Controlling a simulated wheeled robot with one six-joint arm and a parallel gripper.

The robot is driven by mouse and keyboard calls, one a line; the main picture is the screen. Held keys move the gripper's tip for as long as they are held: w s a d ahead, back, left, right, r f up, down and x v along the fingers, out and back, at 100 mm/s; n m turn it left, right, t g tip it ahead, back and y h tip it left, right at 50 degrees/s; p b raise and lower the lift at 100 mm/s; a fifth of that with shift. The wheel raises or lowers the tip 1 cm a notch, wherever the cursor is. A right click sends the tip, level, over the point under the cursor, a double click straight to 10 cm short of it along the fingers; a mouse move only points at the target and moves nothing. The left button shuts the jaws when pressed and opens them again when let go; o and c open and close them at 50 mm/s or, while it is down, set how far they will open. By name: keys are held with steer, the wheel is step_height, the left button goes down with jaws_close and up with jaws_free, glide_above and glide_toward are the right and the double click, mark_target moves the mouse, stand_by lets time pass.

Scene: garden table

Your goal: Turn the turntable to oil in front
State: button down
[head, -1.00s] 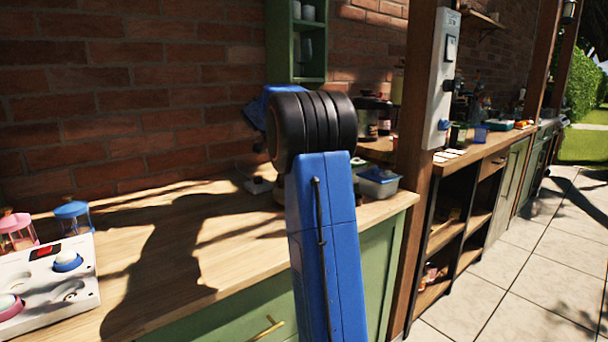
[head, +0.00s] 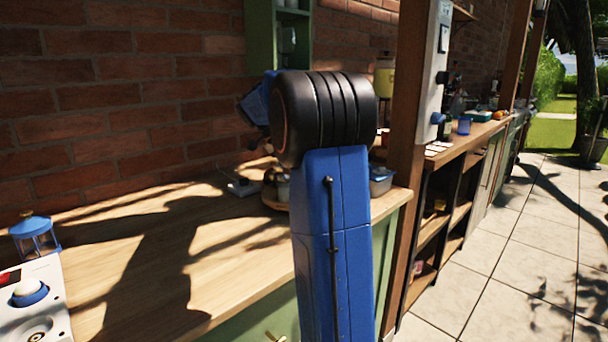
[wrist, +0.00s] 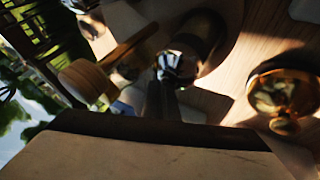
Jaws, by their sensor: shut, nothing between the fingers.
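The turntable is mostly hidden behind my arm in the head view. A round wooden edge (head: 270,203) with small containers on it shows just left of the arm, and it looks like the turntable. My gripper is hidden there. In the wrist view my gripper (wrist: 161,98) shows as narrow dark fingers, shut and empty, close to a shiny metal-topped item (wrist: 174,66). I cannot tell whether they touch. A round wooden piece (wrist: 85,80) is to the left and a brass-and-glass item (wrist: 284,93) to the right. I cannot tell which container is the oil.
A wooden counter (head: 170,240) runs along the brick wall. A blue lantern (head: 34,236) and a white panel with a knob (head: 35,310) are at the left. A small tub (head: 381,180) sits right of my arm, near a wooden post (head: 405,130). The counter's middle is clear.

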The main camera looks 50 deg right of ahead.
steer(key=shift+s+d+m+g+y, duration=0.1)
steer(key=shift+s+m+g+y, duration=0.3)
steer(key=shift+s+m+y, duration=0.85)
steer(key=shift+s+m, duration=0.05)
steer(key=shift+m, duration=0.45)
steer(key=shift+s+m+y, duration=0.15)
steer(key=shift+s+m, duration=0.05)
steer(key=shift+m, duration=0.45)
steer(key=shift+s, duration=0.1)
steer(key=shift+s+a+m+g+y, duration=0.2)
steer(key=shift+m+g+y, duration=0.1)
steer(key=shift+m, duration=0.1)
steer(key=shift+s+m, duration=0.2)
steer(key=shift+m, duration=0.1)
steer(key=shift+s+a+m+y, duration=0.2)
steer(key=shift+m+y, duration=0.2)
steer(key=shift+s+a+m+y, duration=0.1)
steer(key=shift+s+m+y, duration=0.15)
steer(key=shift+m+y, duration=0.2)
steer(key=shift+s+a+m, duration=0.15)
steer(key=shift+s+m, duration=0.05)
steer(key=shift+m, duration=0.25)
steer(key=shift+s+a+m+y, duration=0.5)
steer(key=shift+m+y, duration=0.25)
steer(key=shift+m, duration=0.25)
